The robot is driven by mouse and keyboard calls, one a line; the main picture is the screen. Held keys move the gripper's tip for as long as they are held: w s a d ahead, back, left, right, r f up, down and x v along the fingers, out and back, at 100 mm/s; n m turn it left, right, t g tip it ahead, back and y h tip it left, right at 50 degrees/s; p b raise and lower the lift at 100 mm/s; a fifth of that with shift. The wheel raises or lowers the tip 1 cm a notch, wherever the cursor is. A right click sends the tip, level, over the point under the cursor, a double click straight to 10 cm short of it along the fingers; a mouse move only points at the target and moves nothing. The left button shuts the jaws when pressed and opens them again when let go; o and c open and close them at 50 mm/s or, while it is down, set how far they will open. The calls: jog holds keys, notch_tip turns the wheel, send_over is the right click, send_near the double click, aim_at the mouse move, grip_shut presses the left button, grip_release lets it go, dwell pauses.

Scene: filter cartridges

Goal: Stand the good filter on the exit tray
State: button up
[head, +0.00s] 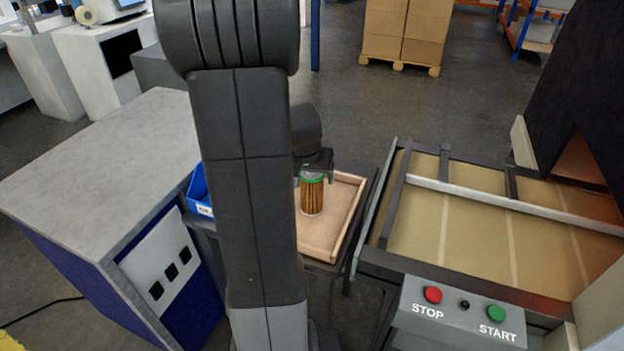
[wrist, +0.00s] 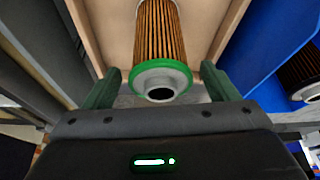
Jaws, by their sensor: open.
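A filter (head: 312,195) with brown pleats and a green end cap stands upright on the wooden exit tray (head: 327,252). The wrist view shows the filter (wrist: 160,40) close up, its green cap and dark centre hole facing my gripper. My gripper (head: 315,172) is at the top of the filter. In the wrist view its two fingers (wrist: 160,82) are apart, one on each side of the green cap, with gaps between them and the cap. My arm hides the left part of the tray in the head view.
A blue bin (head: 199,190) stands left of the tray; the wrist view shows a dark filter (wrist: 302,72) in it. A conveyor (head: 455,215) with a STOP and START panel (head: 462,312) is to the right. A grey-topped cabinet (head: 100,170) is at left.

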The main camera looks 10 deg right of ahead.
jog(key=v, duration=0.7)
jog(key=shift+s+r, duration=0.15)
jog(key=shift+r, duration=0.25)
dwell(1.0)
